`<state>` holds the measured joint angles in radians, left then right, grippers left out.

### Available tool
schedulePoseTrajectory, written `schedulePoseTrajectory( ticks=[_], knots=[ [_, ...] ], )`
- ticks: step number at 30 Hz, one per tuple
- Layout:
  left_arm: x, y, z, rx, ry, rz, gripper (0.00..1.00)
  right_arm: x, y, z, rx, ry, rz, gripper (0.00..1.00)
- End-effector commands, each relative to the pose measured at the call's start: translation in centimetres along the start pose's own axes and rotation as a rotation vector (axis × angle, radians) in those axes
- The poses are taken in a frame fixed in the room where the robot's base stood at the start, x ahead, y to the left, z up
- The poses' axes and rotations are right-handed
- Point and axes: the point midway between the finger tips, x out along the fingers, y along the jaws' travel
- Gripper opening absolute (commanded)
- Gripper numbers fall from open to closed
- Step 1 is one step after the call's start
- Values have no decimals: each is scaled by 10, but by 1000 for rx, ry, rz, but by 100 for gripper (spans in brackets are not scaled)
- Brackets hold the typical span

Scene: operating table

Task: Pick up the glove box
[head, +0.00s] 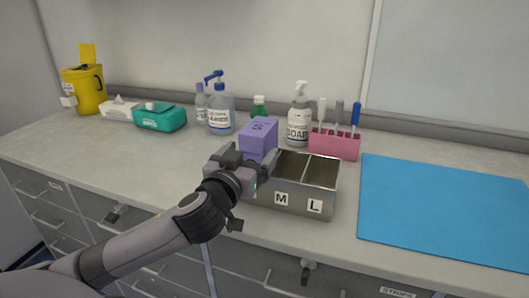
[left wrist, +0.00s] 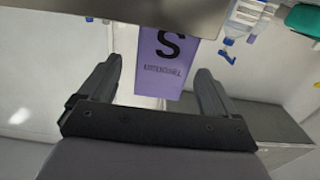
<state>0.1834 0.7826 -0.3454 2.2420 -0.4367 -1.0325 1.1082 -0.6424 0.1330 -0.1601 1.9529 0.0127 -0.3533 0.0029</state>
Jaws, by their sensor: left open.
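The glove box is a purple box marked S (head: 258,138). In the head view it stands at the left end of a metal holder (head: 298,201) marked M and L. Its lower part is hidden behind my gripper, so I cannot tell how it sits in the holder. My left gripper (head: 249,164) is open in front of the box. In the left wrist view the purple box (left wrist: 167,62) shows between and beyond the two spread fingers (left wrist: 158,88), with gaps on both sides. My right gripper is not in view.
A pink rack (head: 335,144) with pipettes, a soap bottle (head: 299,127) and a sanitizer bottle (head: 221,120) stand behind. A teal wipes pack (head: 160,118), a tissue box (head: 119,107) and a yellow bin (head: 84,91) are at left. A blue mat (head: 445,213) lies empty at right.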

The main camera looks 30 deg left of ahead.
Motion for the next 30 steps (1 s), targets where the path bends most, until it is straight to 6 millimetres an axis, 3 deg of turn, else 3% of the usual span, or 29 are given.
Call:
schedulePoseTrajectory(
  ticks=[11,21,30],
  knots=[
    [28,-1,-3,3,1,0,92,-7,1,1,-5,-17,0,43],
    [66,-2,-3,1,0,0,92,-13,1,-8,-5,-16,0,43],
    [71,-2,-2,0,-1,1,92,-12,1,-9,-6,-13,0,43]
  ],
)
